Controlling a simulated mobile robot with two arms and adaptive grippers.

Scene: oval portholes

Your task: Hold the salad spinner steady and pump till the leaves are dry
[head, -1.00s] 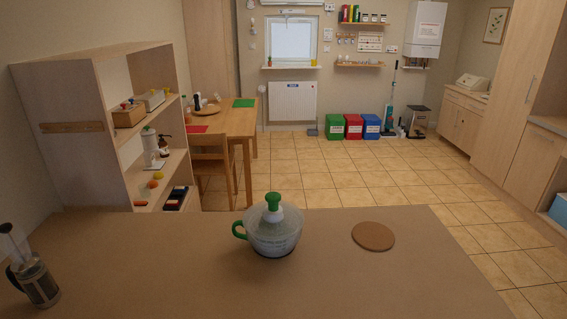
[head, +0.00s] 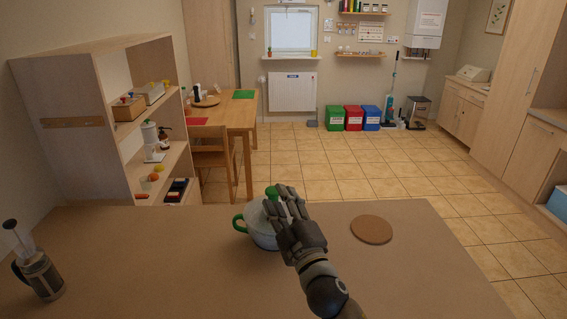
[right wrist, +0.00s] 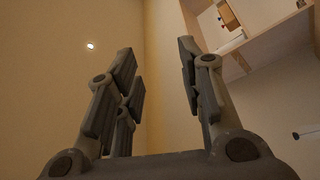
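The salad spinner (head: 258,235) stands upright on the brown counter (head: 150,255). It has a pale bowl, a green side handle (head: 238,224) on its left and a green pump knob (head: 271,191) on top. My right gripper (head: 284,203) is in front of the spinner in the head view and hides its right part and much of its lid. In the right wrist view my right gripper (right wrist: 156,70) has its fingers spread apart with nothing between them, and no spinner shows there. My left gripper is not in view.
A round cork mat (head: 372,229) lies right of the spinner. A French press (head: 38,272) stands at the counter's left end. A wooden shelf unit (head: 65,130) rises behind on the left. The counter between press and spinner is clear.

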